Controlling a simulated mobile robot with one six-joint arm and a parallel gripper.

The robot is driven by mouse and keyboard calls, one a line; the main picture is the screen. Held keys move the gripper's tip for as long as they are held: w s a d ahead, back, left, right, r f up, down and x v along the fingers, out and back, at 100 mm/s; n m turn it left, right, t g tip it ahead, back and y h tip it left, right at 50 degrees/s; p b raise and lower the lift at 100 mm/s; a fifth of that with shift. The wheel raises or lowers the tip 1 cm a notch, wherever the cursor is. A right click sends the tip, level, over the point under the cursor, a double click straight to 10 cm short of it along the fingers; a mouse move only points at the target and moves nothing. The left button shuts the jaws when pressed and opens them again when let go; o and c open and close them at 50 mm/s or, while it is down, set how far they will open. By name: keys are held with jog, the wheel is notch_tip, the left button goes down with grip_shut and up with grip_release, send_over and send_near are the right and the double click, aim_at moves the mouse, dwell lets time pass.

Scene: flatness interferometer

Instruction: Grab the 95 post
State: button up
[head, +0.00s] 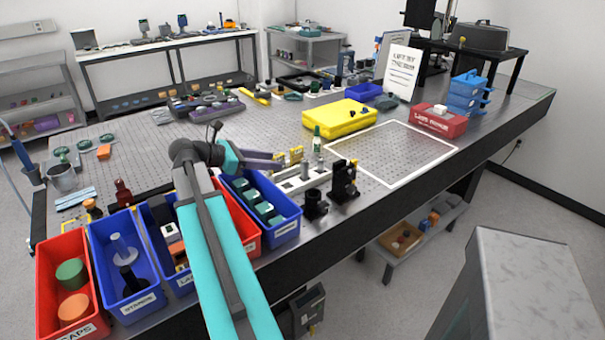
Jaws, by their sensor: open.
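My gripper (288,157) is in the middle of the head view, at the end of my arm, with its yellow fingers apart. It is over the table, just behind a white rack (291,184). Small silver upright pieces, possibly posts, stand at the rack (304,171). No 95 mark is legible, so I cannot tell which piece is the 95 post. I see nothing held between the fingers, though they are small in this view.
Black optic mounts (344,180) stand right of the rack, near the table's front edge. A green bottle (317,138) stands behind it. Red and blue bins (128,306) line the front left. A white-outlined area (392,152) of the perforated table (262,118) is clear.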

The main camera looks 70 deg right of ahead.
aim_at(304, 163)
jog(key=shift+p+x, duration=0.55)
jog(key=shift+x, duration=3.65)
jog(key=shift+r+p+x, duration=0.1)
jog(key=shift+p+x, duration=0.25)
jog(key=shift+x, duration=0.6)
jog(key=shift+r+p+x, duration=0.15)
jog(key=shift+p+x, duration=0.2)
jog(key=shift+x, duration=1.35)
jog(key=shift+c, duration=0.2)
grip_shut()
